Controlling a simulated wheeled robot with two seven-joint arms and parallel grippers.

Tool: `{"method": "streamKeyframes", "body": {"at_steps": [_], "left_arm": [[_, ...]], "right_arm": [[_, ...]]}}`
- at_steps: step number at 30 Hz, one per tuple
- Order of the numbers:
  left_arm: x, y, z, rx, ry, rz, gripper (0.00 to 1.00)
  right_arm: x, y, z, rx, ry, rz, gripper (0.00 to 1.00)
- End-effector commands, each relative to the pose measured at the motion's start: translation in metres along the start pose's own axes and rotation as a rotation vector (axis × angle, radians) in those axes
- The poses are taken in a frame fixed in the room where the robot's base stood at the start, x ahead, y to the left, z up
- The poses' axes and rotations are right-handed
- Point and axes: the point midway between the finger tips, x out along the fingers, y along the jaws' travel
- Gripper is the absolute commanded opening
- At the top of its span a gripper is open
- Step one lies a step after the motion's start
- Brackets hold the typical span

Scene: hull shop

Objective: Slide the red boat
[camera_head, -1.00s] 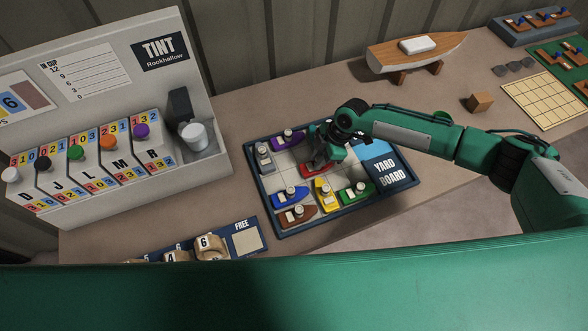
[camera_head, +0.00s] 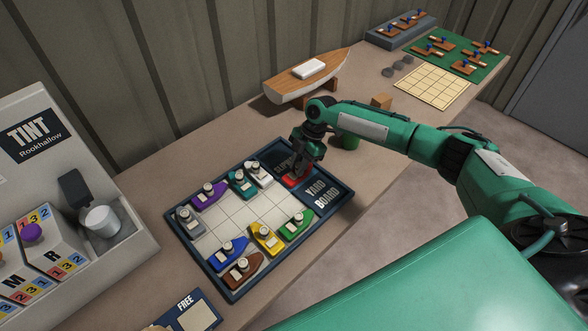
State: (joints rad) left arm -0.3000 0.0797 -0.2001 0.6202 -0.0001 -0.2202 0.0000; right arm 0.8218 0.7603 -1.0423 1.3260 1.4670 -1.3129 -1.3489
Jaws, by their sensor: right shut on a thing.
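The yard board (camera_head: 194,254) is a dark-rimmed tray with a pale grid, lying on the bench. The red boat (camera_head: 293,183) is at the board's right end, beside the dark "YARD BOARD" panel. My right gripper (camera_head: 301,171) is over it and shut on it, hiding most of the boat. Left of it on the grid are a white boat (camera_head: 259,175), a teal boat (camera_head: 242,186), a purple boat (camera_head: 209,196) and a grey boat (camera_head: 188,223). Along the near side are green (camera_head: 297,226), yellow (camera_head: 265,239), blue (camera_head: 229,253) and brown (camera_head: 242,270) boats. My left gripper is out of view.
A model hull (camera_head: 306,76) stands on the bench behind the board. The tint cabinet (camera_head: 133,224) stands at left. Middle grid squares are bare.

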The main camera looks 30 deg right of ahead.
Motion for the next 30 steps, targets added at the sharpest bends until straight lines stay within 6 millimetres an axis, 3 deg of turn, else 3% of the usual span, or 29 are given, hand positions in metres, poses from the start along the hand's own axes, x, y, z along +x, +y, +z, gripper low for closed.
{"method": "streamKeyframes", "body": {"at_steps": [8, 9, 12, 23, 30], "left_arm": [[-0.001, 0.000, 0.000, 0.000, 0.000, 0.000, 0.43], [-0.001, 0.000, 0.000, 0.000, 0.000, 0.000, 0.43], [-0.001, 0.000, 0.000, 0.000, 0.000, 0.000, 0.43], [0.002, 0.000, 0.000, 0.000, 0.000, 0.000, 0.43], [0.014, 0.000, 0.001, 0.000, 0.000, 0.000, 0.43]], "right_arm": [[-0.004, 0.002, 0.004, 0.004, -0.007, 0.007, 0.00], [-0.004, 0.002, 0.004, 0.004, -0.007, 0.007, 0.29], [-0.004, 0.002, 0.003, 0.004, -0.006, 0.006, 0.43], [-0.008, 0.001, 0.003, 0.002, -0.005, 0.004, 0.43], [-0.051, 0.002, 0.004, 0.002, -0.006, 0.009, 0.43]]}}
